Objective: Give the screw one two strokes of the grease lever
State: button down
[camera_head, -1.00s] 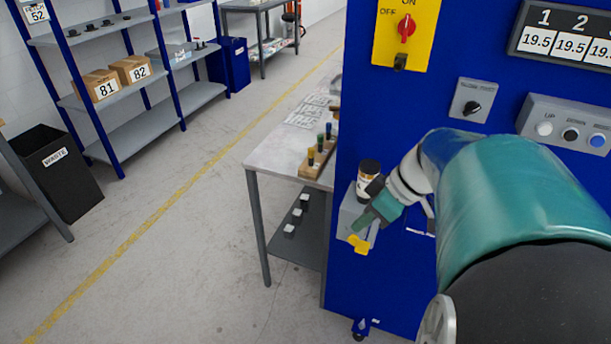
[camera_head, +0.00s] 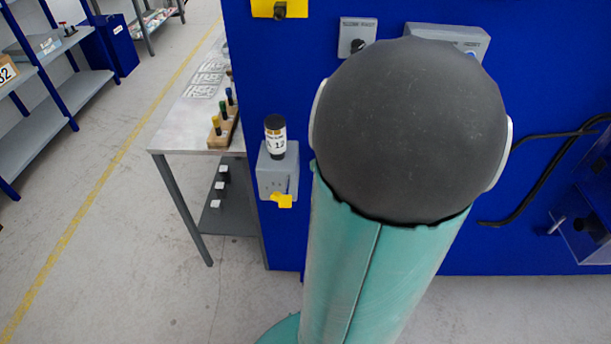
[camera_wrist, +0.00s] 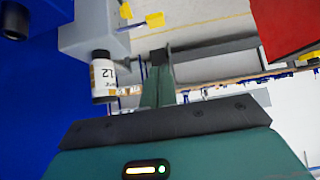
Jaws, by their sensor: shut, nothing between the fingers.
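The grease unit is a grey box (camera_head: 277,172) on the blue machine wall, with a dark-capped grease cartridge (camera_head: 275,138) on top. Its yellow lever (camera_head: 283,201) sticks out at the box's lower front. In the wrist view the cartridge (camera_wrist: 103,78), the grey box (camera_wrist: 85,38) and the yellow lever (camera_wrist: 154,19) show turned over. My gripper (camera_wrist: 160,62) is shut and empty. In that picture its tips lie just below the lever, with a gap between; the depth is unclear. In the head view my arm hides the gripper.
A steel table (camera_head: 180,135) left of the machine holds a wooden block with coloured pegs (camera_head: 224,128). A knob panel (camera_head: 357,36) is above the grease unit. A black cable (camera_head: 540,165) hangs at the right. A red surface (camera_wrist: 285,25) fills the wrist view's upper right corner.

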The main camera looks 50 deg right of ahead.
send_over(281, 199)
jog(key=s+d, duration=0.2)
notch_tip(281, 199, down, 7)
jog(key=f, duration=0.3)
jog(key=shift+s+a+f, duration=0.1)
jog(key=shift+s+f, duration=0.15)
